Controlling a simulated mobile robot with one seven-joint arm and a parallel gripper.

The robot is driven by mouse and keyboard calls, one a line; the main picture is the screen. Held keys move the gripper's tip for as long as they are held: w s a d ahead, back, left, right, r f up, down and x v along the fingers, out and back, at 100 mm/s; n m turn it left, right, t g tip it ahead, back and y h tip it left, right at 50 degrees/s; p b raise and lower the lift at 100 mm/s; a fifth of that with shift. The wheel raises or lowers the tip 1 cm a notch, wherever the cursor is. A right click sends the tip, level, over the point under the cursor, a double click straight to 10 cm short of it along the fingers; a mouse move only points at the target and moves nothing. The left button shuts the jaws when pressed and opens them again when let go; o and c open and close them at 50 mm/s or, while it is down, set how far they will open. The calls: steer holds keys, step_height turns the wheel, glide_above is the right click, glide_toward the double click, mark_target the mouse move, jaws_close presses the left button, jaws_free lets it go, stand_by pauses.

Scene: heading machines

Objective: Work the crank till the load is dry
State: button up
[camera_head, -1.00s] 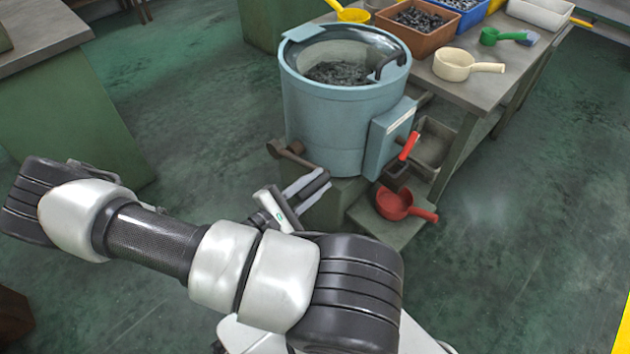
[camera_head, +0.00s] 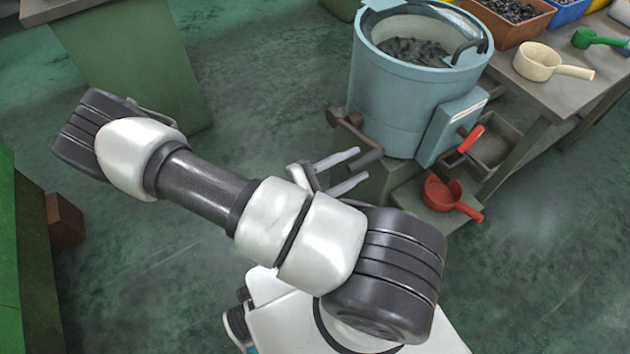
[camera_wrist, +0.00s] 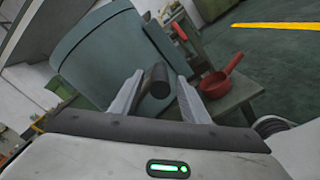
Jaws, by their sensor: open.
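A pale blue drum (camera_head: 395,105) stands upright with its top open, and a dark load of small pieces (camera_head: 415,50) lies inside. A brown crank arm (camera_head: 350,125) sticks out at its lower left and ends in a dark cylindrical handle (camera_head: 368,159). My gripper (camera_head: 360,167) is open at this handle, one finger on each side. In the wrist view, the handle (camera_wrist: 157,77) shows between the two spread fingers of my gripper (camera_wrist: 157,92). I cannot tell whether either finger touches it. The drum's wall (camera_wrist: 95,55) fills the upper left there.
A red scoop (camera_head: 450,197) lies on a low stand right of the drum, below a red-handled lever (camera_head: 471,139). A bench at the right holds a cream scoop (camera_head: 538,62), a green scoop (camera_head: 592,38) and a brown bin (camera_head: 508,22). Floor at the left is open.

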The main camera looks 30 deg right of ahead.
steer(key=s+a+p, duration=0.1)
steer(key=a, duration=1.1)
steer(key=shift+a, duration=0.25)
